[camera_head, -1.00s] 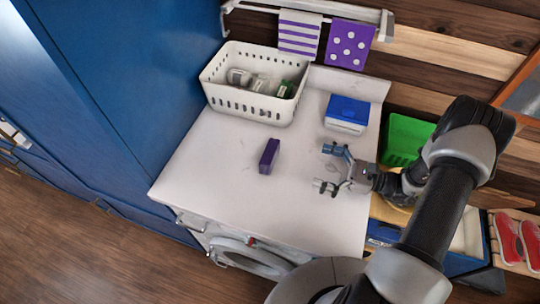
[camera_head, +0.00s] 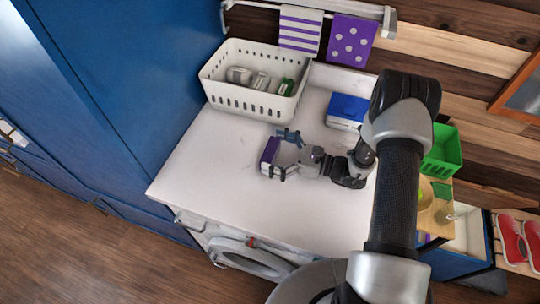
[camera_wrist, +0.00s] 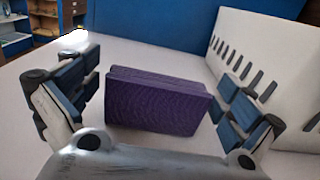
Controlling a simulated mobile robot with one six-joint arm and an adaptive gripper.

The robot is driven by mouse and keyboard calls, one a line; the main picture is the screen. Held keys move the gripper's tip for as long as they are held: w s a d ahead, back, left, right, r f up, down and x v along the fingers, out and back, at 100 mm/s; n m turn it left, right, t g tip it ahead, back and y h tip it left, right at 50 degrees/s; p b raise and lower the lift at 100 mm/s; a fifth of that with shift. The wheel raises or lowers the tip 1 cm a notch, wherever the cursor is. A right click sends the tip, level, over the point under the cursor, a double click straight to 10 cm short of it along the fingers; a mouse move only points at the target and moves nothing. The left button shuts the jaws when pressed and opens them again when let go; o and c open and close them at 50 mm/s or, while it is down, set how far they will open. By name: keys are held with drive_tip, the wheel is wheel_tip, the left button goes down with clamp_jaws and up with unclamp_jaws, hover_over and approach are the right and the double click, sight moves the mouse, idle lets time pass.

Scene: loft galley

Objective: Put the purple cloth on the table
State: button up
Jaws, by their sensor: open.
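The purple cloth (camera_head: 270,150) is a small folded block standing on the white counter top (camera_head: 215,160). In the wrist view the cloth (camera_wrist: 155,102) lies between the two fingers, with a gap on each side. My gripper (camera_head: 281,154) is open, its fingers on either side of the cloth at counter height. The gripper (camera_wrist: 160,112) holds nothing. I cannot make out a separate table for certain.
A white perforated basket (camera_head: 225,95) with several items stands behind the cloth. A blue and white box (camera_head: 346,111) and a green bin (camera_head: 443,150) are to the right. Striped (camera_head: 300,30) and dotted (camera_head: 352,40) towels hang on a rail. The counter's left front is clear.

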drive_tip(key=shift+w+a, duration=0.1)
drive_tip(key=shift+a, duration=0.15)
drive_tip(key=shift+c, duration=0.4)
drive_tip(key=c, duration=0.9)
drive_tip(key=shift+r, duration=0.1)
